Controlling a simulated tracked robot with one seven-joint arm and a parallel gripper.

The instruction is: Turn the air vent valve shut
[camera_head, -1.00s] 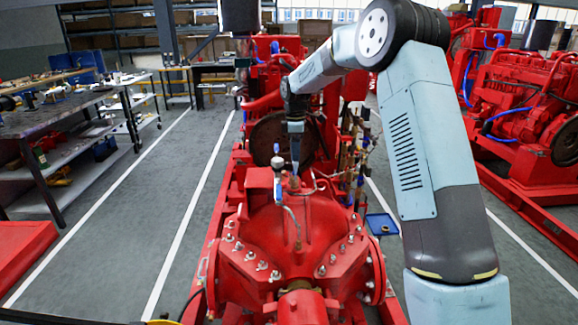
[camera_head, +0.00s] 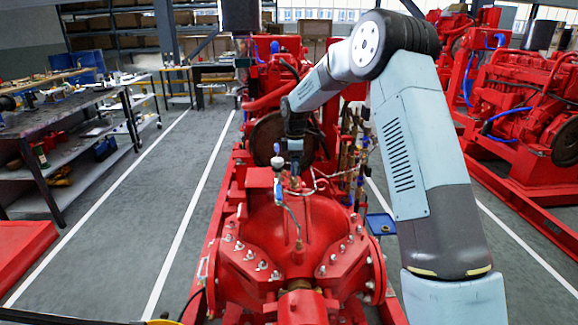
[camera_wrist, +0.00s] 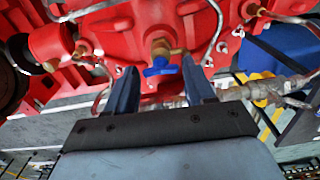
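The air vent valve shows in the wrist view as a brass body (camera_wrist: 162,47) with a blue handle (camera_wrist: 160,71). It sits on the red pump casing (camera_wrist: 125,35). My gripper (camera_wrist: 161,76) is open, with one finger on each side of the blue handle. Gaps show between the handle and both fingers, so nothing is gripped. In the head view my gripper (camera_head: 295,172) points down above the red pump casing (camera_head: 265,218). The valve's handle cannot be made out clearly there behind the gripper and fittings.
A small gauge fitting with a blue part (camera_head: 278,188) stands just left of my gripper. Thin pipes and cables run close by on the right. A workbench (camera_head: 50,118) stands at the left, with clear floor (camera_head: 130,215) between it and the pumpset.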

